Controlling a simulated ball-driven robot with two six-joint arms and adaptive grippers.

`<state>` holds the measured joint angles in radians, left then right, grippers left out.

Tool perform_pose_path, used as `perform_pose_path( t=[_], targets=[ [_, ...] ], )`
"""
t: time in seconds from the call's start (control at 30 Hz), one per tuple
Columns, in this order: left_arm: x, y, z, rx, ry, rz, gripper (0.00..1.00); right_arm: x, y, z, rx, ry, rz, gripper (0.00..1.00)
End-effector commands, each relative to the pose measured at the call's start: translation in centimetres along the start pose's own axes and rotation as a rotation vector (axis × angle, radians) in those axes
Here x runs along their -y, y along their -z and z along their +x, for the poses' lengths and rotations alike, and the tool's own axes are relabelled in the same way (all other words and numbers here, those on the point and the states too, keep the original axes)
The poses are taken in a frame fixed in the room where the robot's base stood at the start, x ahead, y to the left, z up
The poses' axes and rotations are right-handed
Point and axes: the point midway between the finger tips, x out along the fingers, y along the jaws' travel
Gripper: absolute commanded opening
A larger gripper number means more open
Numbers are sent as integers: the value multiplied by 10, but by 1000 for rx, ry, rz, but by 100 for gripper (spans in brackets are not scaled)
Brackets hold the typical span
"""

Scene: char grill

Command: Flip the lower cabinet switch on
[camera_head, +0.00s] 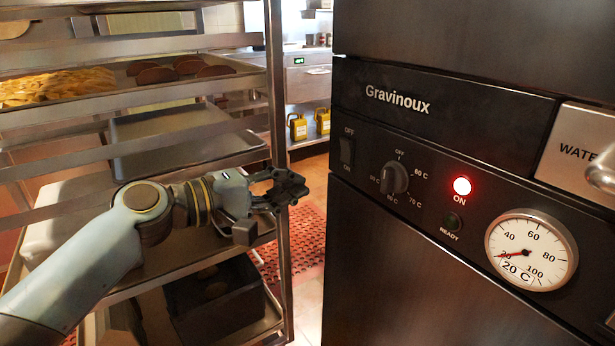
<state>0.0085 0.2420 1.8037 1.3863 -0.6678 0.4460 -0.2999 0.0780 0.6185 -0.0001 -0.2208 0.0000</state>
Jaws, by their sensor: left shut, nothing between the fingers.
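The black cabinet (420,270) fills the right side of the head view, with a control panel marked Gravinoux. Its rocker switch (346,152) is on the panel's left, between the labels OFF above and ON below. A red lamp (462,186) marked ON is lit. The green READY lamp (453,221) looks dark. My left gripper (298,187) is shut and empty, left of the panel and a little lower than the switch in the picture, apart from it. My right gripper is not in view.
A dial knob (395,178) and a round gauge (531,250) sit on the same panel. A metal rack (281,130) with trays of food stands behind and left of my left arm. Yellow containers (298,127) stand farther back. A red mat (305,240) lies on the floor.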

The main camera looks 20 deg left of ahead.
Motion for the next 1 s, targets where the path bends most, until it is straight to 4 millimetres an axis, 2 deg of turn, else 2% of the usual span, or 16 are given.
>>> perform_pose_path(
  t=[0.07,0.2,0.33,0.9,1.0],
  targets=[
    [6,0,-14,1,5,3,0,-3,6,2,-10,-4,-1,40],
    [11,0,-35,1,5,2,0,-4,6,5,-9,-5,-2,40],
    [13,0,-47,1,3,1,0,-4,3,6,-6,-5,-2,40],
    [13,0,-50,0,0,0,0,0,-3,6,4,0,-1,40],
    [20,-6,-52,0,5,-21,0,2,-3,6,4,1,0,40]
  ],
)
